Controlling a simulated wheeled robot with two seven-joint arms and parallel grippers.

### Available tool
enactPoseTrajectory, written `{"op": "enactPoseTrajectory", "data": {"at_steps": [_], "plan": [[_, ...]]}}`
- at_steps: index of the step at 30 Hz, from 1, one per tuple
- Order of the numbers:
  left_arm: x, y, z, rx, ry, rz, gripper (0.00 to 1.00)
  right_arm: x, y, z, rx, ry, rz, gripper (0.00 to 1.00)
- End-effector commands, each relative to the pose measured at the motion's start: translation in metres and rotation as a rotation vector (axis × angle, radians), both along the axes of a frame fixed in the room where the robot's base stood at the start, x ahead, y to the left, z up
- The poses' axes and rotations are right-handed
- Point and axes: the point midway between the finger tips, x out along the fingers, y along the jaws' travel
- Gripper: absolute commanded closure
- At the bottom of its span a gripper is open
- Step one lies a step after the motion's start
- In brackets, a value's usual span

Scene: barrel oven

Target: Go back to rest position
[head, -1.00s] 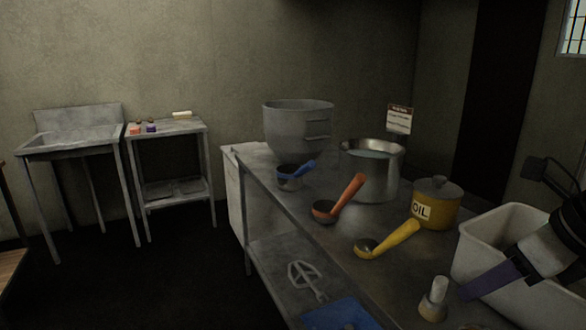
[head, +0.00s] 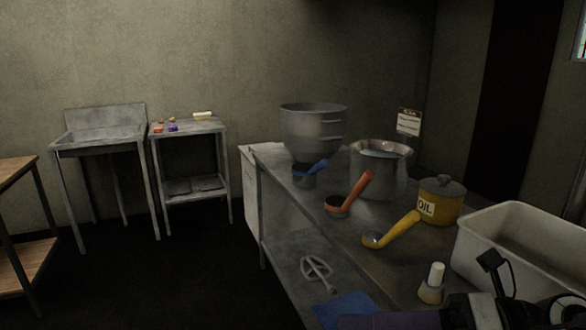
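My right gripper (head: 390,320) shows at the bottom right of the head view, low in front of the steel work table. My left gripper is not in view.
The steel table (head: 295,229) holds a mixing bowl (head: 314,130), a pot (head: 378,170), blue (head: 305,177), orange (head: 350,195) and yellow (head: 395,232) ladles, an oil pot (head: 440,203), a white-topped item (head: 433,283) and a white bin (head: 485,268). Dark floor lies open at left.

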Motion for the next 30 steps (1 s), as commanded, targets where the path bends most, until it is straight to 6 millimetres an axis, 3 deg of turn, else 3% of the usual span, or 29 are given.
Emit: {"op": "enactPoseTrajectory", "data": {"at_steps": [2,5,8,11,15,18,21,25,30], "plan": [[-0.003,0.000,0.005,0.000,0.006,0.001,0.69,0.006,0.015,0.014,0.316,0.172,-0.096,0.60],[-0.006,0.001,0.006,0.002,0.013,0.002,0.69,0.032,0.000,0.009,0.673,0.422,-0.309,0.60],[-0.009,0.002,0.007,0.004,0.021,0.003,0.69,0.055,-0.035,-0.043,0.951,0.720,-0.598,0.60],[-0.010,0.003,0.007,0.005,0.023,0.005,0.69,0.054,-0.062,-0.114,1.108,0.979,-0.860,0.60],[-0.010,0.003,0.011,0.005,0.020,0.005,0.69,0.017,-0.079,-0.214,1.207,1.304,-1.173,0.60],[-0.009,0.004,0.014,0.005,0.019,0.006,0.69,-0.025,-0.079,-0.272,1.228,1.512,-1.358,0.60],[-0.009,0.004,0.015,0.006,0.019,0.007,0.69,-0.066,-0.072,-0.314,1.220,1.680,-1.499,0.60],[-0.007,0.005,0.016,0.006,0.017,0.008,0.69,-0.104,-0.063,-0.343,1.201,1.824,-1.610,0.60],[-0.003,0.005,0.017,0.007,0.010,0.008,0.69,-0.122,-0.058,-0.355,1.188,1.889,-1.657,0.60]]}}
